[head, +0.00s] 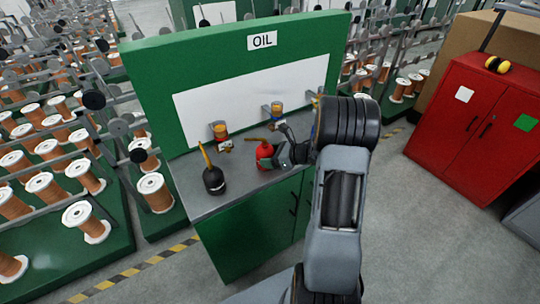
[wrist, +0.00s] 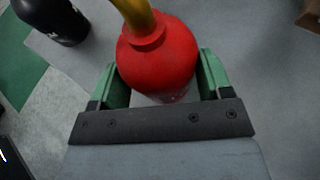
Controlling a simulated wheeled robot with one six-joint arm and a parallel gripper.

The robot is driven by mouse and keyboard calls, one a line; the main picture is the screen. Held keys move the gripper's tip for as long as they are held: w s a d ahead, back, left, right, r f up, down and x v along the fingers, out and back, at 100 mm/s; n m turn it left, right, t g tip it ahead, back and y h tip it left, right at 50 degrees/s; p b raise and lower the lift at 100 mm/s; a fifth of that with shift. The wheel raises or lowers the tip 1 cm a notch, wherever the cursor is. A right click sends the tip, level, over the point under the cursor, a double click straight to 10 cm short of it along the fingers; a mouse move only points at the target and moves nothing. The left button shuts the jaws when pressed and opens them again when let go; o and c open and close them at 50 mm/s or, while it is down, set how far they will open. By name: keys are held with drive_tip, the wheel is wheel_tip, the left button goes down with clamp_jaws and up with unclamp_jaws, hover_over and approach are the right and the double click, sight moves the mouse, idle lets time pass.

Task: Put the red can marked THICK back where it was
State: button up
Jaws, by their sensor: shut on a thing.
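The red can (head: 264,152), with a yellow spout, is on or just above the grey top of the green OIL bench (head: 228,197); I cannot tell if it touches. My gripper (head: 284,154) reaches it from the right. In the wrist view my gripper (wrist: 160,85) has its green fingers on both sides of the red can (wrist: 160,58), shut on it. The can looks upright. Its marking cannot be read in either view.
A black can (head: 214,180) with a yellow spout stands left of the red can; it also shows in the wrist view (wrist: 50,18). Yellow-orange oil dispensers (head: 220,131) line the back panel (head: 190,100). A red cabinet (head: 485,125) stands right. Spool racks (head: 40,150) fill the left.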

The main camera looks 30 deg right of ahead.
drive_tip(key=shift+f+b, duration=0.2)
drive_tip(key=shift+b, duration=0.15)
drive_tip(key=o, duration=1.2)
drive_tip(key=shift+c, duration=0.2)
drive_tip(key=shift+r, duration=0.1)
